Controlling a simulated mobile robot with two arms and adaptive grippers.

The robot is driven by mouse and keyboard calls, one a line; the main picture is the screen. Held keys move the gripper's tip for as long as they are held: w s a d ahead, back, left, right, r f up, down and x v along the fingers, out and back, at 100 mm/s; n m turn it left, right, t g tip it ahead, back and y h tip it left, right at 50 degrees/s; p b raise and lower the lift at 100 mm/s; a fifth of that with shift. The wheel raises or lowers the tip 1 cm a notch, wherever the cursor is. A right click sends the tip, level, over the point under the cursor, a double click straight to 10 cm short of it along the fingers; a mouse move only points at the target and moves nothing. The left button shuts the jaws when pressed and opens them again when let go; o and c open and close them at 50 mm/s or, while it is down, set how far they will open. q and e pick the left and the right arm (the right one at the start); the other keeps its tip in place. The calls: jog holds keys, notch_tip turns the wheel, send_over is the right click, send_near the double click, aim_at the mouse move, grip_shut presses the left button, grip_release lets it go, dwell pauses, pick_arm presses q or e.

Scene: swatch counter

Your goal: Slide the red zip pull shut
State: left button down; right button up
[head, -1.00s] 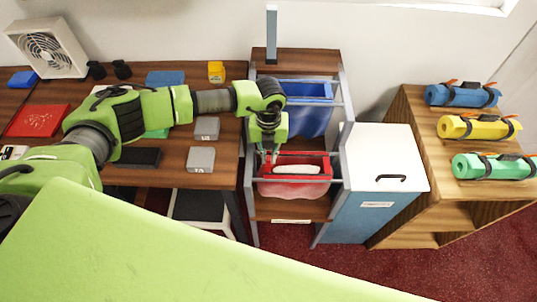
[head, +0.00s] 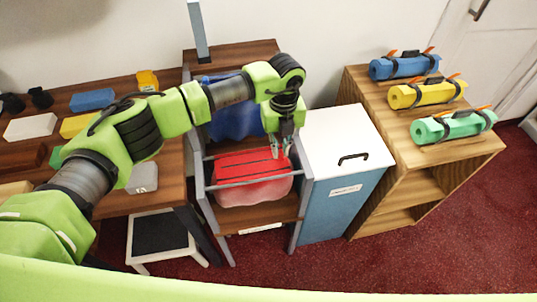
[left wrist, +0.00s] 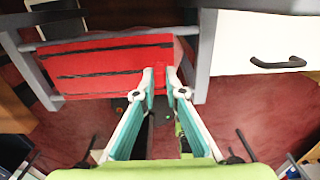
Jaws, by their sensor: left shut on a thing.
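A red bag (head: 240,163) hangs in a grey frame, with a paler front below its top. Its red top is drawn across and looks closed, with dark lines along it; it fills the upper left of the left wrist view (left wrist: 105,65). My left gripper (head: 281,153) is at the right end of the bag's top. In the left wrist view its fingertips (left wrist: 160,82) are shut on the small red zip pull (left wrist: 159,72) beside the right post of the frame. The fingers largely hide the pull in the head view. My right gripper is not in view.
A blue bag (head: 236,122) hangs behind the red one. A white-topped cabinet (head: 345,135) with a black handle stands close on the right. Rolled mats lie on a wooden shelf (head: 395,125) further right. A wooden table with small blocks is left.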

pick_arm(q)
jog(key=shift+w+d+r, duration=0.1)
jog(key=shift+d, duration=0.2)
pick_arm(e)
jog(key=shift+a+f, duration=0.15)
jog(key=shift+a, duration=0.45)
pick_arm(q)
jog(key=c, duration=2.1)
grip_release()
jog(key=shift+d, duration=0.15)
notch_tip(320, 180, up, 12)
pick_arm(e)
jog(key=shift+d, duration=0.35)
